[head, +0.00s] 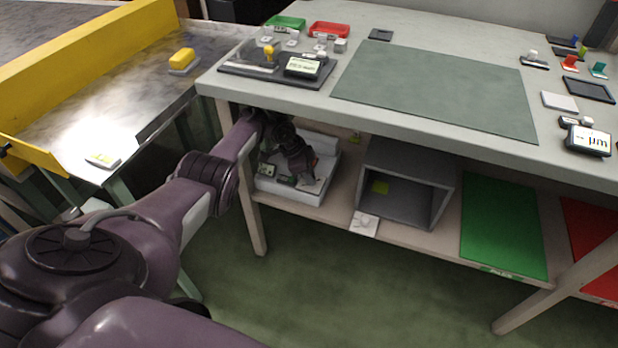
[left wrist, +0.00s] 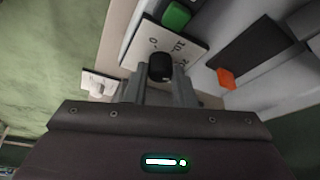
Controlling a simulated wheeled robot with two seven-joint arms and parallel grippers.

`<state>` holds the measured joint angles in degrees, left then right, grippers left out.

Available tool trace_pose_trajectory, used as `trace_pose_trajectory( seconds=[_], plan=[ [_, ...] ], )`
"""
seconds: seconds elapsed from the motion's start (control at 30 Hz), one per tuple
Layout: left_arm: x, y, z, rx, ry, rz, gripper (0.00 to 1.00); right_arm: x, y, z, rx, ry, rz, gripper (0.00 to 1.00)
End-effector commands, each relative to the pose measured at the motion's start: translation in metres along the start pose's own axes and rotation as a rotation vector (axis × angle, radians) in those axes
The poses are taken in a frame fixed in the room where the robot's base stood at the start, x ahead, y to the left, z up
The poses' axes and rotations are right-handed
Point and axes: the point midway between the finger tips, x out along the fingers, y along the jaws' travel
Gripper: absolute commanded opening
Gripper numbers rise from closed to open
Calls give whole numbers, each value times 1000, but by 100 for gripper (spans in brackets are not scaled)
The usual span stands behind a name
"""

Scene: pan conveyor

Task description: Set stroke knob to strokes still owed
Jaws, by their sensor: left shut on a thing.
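The black stroke knob (left wrist: 160,66) shows in the left wrist view on a white dial plate (left wrist: 150,36) with dark marks around it. My left gripper (left wrist: 162,84) is shut on the knob, one finger on each side. The fingers and knob cover part of the dial, and I cannot read the setting surely. In the head view my left arm reaches under the bench, and the gripper (head: 303,178) is over the white box on the lower shelf. The dial plate (head: 314,186) shows only partly there. My right gripper is not in view.
The white box (head: 322,198) has raised walls around my gripper. A grey open cubby (head: 440,205) and a white plate with a pale knob (head: 364,224) are to its right. The bench top (head: 350,20) is overhead. A green mat (head: 505,225) lies further right on the shelf.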

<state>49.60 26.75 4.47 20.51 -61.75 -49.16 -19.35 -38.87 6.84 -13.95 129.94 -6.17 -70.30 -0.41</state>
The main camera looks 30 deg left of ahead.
Motion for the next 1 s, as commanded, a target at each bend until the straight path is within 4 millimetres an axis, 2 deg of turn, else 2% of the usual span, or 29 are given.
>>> trace_pose_trajectory(
  seconds=[0.47,0.5,0.63,1.0],
  plan=[
    [0,0,-1,12,0,4,0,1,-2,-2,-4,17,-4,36],
    [0,0,-1,11,1,4,28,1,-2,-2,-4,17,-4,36],
    [0,0,0,11,0,4,45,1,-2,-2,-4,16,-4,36],
    [-2,1,-1,-7,0,-2,45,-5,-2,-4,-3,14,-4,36]
  ],
)
